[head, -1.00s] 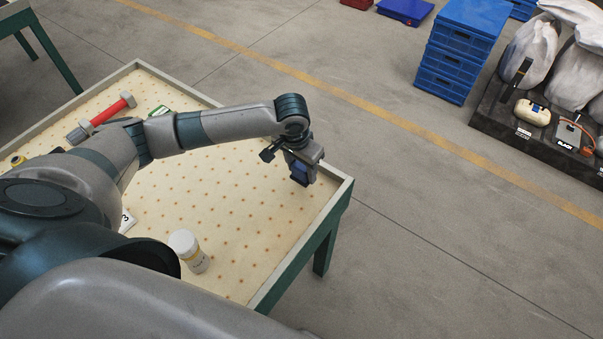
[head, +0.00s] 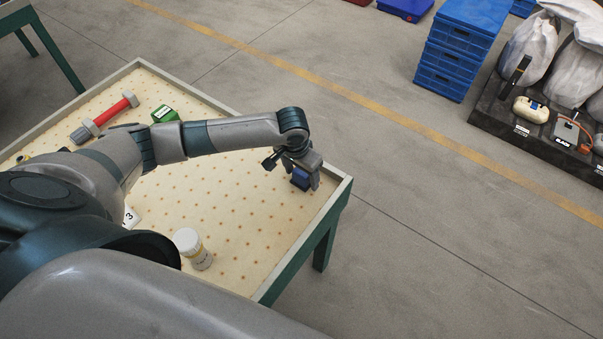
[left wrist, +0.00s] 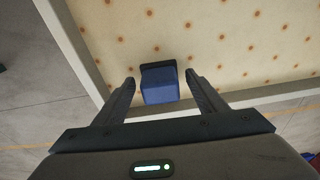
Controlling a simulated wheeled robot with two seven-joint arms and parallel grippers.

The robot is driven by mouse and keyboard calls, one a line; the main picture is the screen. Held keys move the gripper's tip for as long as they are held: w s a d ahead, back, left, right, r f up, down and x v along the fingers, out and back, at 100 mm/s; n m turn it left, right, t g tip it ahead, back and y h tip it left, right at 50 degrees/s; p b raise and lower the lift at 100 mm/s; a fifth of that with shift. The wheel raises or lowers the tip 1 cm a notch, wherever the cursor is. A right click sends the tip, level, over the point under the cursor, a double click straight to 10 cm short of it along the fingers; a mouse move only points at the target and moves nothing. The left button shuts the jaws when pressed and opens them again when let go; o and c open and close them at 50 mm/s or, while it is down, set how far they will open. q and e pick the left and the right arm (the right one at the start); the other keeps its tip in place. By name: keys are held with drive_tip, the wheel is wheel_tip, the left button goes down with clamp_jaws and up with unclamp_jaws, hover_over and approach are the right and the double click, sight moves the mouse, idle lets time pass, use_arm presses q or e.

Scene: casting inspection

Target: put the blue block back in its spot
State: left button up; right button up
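The blue block (head: 301,178) is at the right corner of the pegboard-like table (head: 240,225), under my left gripper (head: 304,180). In the left wrist view the block (left wrist: 160,86) lies between the two fingers of my left gripper (left wrist: 160,84), with a visible gap on each side. The fingers are open. A dark edge shows at the block's far end; I cannot tell whether it is part of the block or something under it. The fingertips partly hide the block in the head view. My right gripper is not in view.
A white-capped bottle (head: 193,249) stands near the table's front edge. A white card marked 3 (head: 130,218) lies near my arm. The table has a raised rim (head: 335,200).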

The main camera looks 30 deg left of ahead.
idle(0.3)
use_arm(q)
drive_tip(key=shift+f+b, duration=0.15)
drive_tip(key=shift+b, duration=0.7)
wheel_tip(320, 180, up, 6)
drive_tip(key=shift+d+f+b, duration=0.1)
drive_tip(key=shift+b, duration=1.15)
wheel_tip(320, 180, up, 11)
drive_tip(key=b, duration=0.2)
hover_over(298, 186)
drive_tip(key=shift+r, duration=0.45)
